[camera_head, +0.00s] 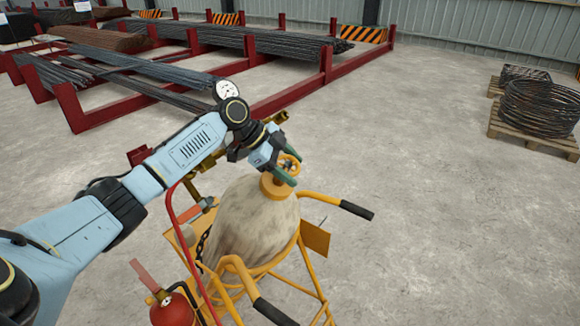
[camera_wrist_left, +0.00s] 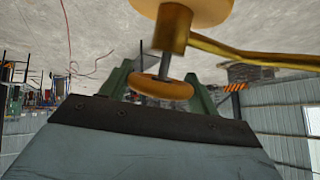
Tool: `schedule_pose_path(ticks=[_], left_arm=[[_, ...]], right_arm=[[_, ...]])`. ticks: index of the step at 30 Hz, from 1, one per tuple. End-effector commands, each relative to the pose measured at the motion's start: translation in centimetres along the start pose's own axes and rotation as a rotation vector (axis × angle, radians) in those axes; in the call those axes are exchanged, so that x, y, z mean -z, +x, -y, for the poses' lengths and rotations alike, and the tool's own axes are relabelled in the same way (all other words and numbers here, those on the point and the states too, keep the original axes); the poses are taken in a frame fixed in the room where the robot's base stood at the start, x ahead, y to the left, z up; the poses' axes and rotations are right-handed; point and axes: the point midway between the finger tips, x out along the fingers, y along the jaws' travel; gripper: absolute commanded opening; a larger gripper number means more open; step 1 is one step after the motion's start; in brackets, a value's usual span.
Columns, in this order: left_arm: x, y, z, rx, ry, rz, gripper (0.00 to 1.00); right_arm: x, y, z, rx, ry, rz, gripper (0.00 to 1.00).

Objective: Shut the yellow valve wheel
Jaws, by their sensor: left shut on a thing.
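The yellow valve wheel (camera_head: 289,159) sits on top of a large pale, dirty gas cylinder (camera_head: 252,222) that stands in a yellow cart. My left gripper (camera_head: 288,166) reaches it from the left, with its green fingers on either side of the wheel. In the left wrist view the wheel (camera_wrist_left: 162,86) lies between the two green fingers of the left gripper (camera_wrist_left: 160,88), and the jaws are shut on it. A stem joins the wheel to the brass valve body (camera_wrist_left: 170,28). My right gripper is not in view.
The cart (camera_head: 315,240) has two black-gripped handles, one (camera_head: 357,210) pointing right. A red fire extinguisher (camera_head: 172,308) and a red hose (camera_head: 178,215) are at its left. Red racks (camera_head: 75,108) with rebar stand behind. A pallet (camera_head: 530,135) with coiled wire is far right. Concrete floor at right is clear.

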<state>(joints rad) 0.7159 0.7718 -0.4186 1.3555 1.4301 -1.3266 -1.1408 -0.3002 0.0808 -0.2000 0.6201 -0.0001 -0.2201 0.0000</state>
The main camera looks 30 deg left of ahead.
Motion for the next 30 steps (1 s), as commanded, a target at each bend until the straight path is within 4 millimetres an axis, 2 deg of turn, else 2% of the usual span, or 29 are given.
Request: schedule_pose_path(ticks=[12, 13, 18, 26, 30], left_arm=[[0.0, 0.1, -0.1, -0.008, 0.001, 0.000, 0.38], [0.0, 0.1, -0.1, -0.008, 0.001, 0.000, 0.62], [0.0, 0.1, -0.1, -0.008, 0.001, 0.000, 0.82], [0.0, 0.0, 0.0, -0.006, 0.002, 0.000, 0.82], [-0.1, -0.9, 0.1, -0.004, 0.003, 0.001, 0.82]], right_arm=[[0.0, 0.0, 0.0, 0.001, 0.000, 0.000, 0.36], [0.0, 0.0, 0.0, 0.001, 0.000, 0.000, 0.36], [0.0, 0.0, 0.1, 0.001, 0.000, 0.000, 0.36], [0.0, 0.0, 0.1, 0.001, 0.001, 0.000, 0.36], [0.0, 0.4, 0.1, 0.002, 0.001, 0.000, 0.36]])
